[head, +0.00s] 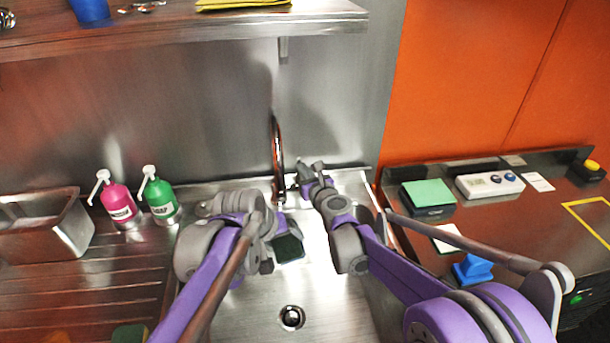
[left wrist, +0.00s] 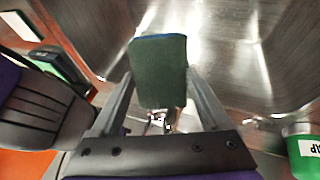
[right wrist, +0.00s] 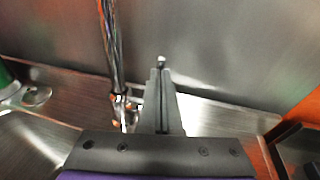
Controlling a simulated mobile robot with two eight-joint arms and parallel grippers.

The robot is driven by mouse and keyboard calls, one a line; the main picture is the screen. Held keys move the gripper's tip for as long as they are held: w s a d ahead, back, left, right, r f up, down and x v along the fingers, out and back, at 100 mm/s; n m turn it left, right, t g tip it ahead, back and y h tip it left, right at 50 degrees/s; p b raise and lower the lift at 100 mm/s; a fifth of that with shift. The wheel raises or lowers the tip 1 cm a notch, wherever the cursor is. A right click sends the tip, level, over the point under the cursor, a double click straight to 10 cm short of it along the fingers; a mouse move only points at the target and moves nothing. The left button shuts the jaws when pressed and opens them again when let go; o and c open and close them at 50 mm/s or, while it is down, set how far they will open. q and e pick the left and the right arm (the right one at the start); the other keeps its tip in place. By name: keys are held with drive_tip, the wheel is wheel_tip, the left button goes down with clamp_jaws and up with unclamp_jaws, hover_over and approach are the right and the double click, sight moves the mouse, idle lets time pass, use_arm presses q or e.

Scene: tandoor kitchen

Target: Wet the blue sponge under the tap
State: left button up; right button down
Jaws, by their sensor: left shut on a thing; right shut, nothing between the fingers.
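My left gripper (head: 270,236) is shut on the blue sponge (head: 289,249), held above the sink basin (head: 335,300). The sponge's dark green face shows in the left wrist view (left wrist: 160,75), with a thin blue edge at its top. The tap (head: 277,150) rises at the back of the sink, behind the sponge. My right gripper (head: 308,170) is shut and empty, just right of the tap's base. In the right wrist view its closed fingers (right wrist: 161,95) stand beside the tap (right wrist: 112,60); I cannot tell whether they touch anything. No running water is discernible.
A pink bottle (head: 117,203) and a green soap bottle (head: 159,200) stand left of the sink, beside a metal container (head: 45,225). Another sponge (head: 130,334) lies at the lower left. The right counter holds a green pad (head: 428,193) and blue stamp (head: 472,268). A shelf (head: 180,28) hangs above.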

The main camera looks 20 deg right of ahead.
use_arm(q)
drive_tip(key=shift+s, duration=0.2)
use_arm(e)
drive_tip(key=shift+w+d+r, duration=0.1)
drive_tip(key=shift+w+r, duration=0.05)
drive_tip(key=shift+r, duration=0.1)
use_arm(q)
drive_tip(key=shift+w, duration=0.3)
use_arm(e)
drive_tip(key=s+r, duration=0.3)
drive_tip(key=s, duration=1)
drive_tip(key=shift+s, duration=0.4)
use_arm(q)
drive_tip(key=s+a, duration=0.5)
drive_tip(key=a, duration=0.1)
drive_tip(key=shift+a, duration=0.2)
use_arm(e)
drive_tip(key=shift+r, duration=0.25)
idle(0.6)
